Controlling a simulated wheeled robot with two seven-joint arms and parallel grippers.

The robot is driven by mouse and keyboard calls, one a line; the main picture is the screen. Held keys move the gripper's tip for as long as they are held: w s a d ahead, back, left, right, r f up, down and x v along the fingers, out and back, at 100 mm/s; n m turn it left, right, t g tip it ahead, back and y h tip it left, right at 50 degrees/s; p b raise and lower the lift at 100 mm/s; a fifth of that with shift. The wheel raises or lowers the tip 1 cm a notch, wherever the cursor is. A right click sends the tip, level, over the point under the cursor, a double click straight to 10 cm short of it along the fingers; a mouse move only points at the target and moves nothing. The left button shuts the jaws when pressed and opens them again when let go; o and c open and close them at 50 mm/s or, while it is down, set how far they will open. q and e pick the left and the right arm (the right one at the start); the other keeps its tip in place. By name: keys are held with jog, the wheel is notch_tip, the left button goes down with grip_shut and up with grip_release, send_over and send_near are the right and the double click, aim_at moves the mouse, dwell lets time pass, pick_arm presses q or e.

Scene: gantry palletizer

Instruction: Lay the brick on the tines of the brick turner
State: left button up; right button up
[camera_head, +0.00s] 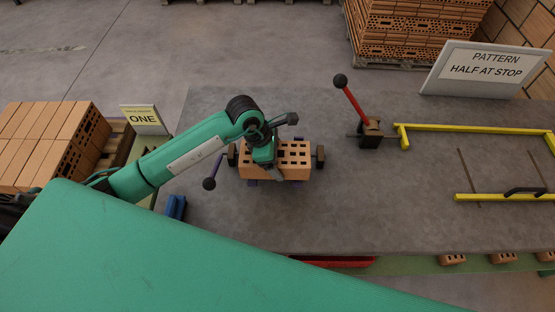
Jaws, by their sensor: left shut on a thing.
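The orange perforated brick (295,160) is at the middle of the table, its row of holes facing up and toward me. My left gripper (264,160) comes down over its left half and is shut on it. The brick turner is mostly hidden under and behind the brick. Its dark end blocks show left (232,155) and right (320,157), and its purple lever with a black ball (209,183) sticks out at the left. Bits of purple show below the brick; I cannot tell whether it touches the tines. My right gripper is not in view.
A red lever with a black knob (341,81) stands on a dark block right of the brick. A yellow frame (470,128) lies farther right, below a white pattern sign (487,68). Stacked bricks (50,140) and a sign "ONE" (144,118) are left. The grey tabletop (380,215) is clear in front.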

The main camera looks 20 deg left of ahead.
pick_arm(q)
jog(key=shift+f, duration=0.75)
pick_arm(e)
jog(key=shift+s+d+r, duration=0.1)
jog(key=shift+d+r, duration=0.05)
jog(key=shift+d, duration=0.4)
pick_arm(q)
jog(key=shift+f, duration=0.2)
jog(key=o, duration=1.7)
jog(key=shift+r, duration=0.1)
